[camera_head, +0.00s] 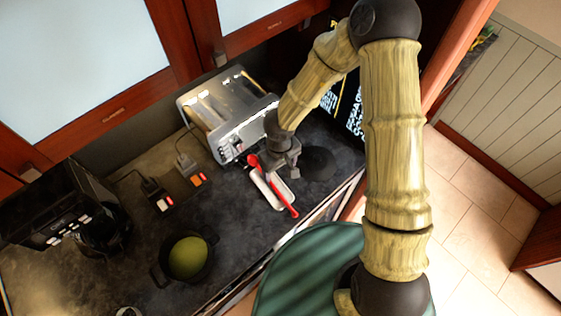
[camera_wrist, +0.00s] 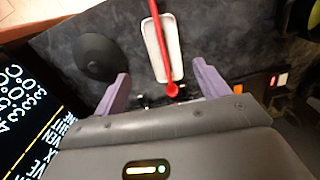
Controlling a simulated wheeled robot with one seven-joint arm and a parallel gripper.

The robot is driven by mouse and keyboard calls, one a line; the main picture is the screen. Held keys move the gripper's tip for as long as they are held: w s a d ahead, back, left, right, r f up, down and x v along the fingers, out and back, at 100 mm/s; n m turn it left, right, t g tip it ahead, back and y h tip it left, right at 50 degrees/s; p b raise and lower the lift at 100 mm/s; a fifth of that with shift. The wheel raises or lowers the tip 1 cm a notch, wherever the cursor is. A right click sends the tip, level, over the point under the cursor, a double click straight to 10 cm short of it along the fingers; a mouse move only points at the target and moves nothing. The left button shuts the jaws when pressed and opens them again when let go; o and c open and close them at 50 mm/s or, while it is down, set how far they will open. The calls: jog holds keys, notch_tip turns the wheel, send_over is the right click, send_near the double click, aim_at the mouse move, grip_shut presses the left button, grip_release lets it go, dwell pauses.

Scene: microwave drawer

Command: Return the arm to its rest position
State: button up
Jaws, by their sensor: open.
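My gripper (camera_head: 284,160) is above the dark counter, close to the toaster and over the far end of a white spoon rest. In the wrist view my gripper (camera_wrist: 158,92) shows its two purple fingers spread apart with nothing held between them. A red spoon (camera_head: 280,197) lies along the white spoon rest (camera_head: 262,190). In the wrist view the red spoon (camera_wrist: 160,42) and the spoon rest (camera_wrist: 174,48) lie beyond the fingertips. My arm reaches over the counter from the right, bent at the elbow.
A silver toaster (camera_head: 228,112) stands just left of my gripper. A dark microwave-like panel with white text (camera_head: 355,112) is to its right. A pot (camera_head: 188,258) and a coffee machine (camera_head: 62,210) stand at the left. Cabinets (camera_head: 100,95) hang above. Open floor (camera_head: 475,230) lies right.

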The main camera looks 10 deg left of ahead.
jog(key=w+d+r+m+t+y+b, duration=0.2)
jog(key=w+d+r+m+t+b, duration=0.15)
jog(key=w+d+b, duration=0.35)
jog(key=s+d+m+h+b, duration=0.2)
jog(key=s+d+m+b, duration=0.3)
jog(key=s+d+b, duration=0.5)
jog(key=d+g, duration=0.1)
jog(key=d, duration=0.3)
jog(key=shift+s+d+f, duration=0.15)
jog(key=shift+s+d, duration=0.15)
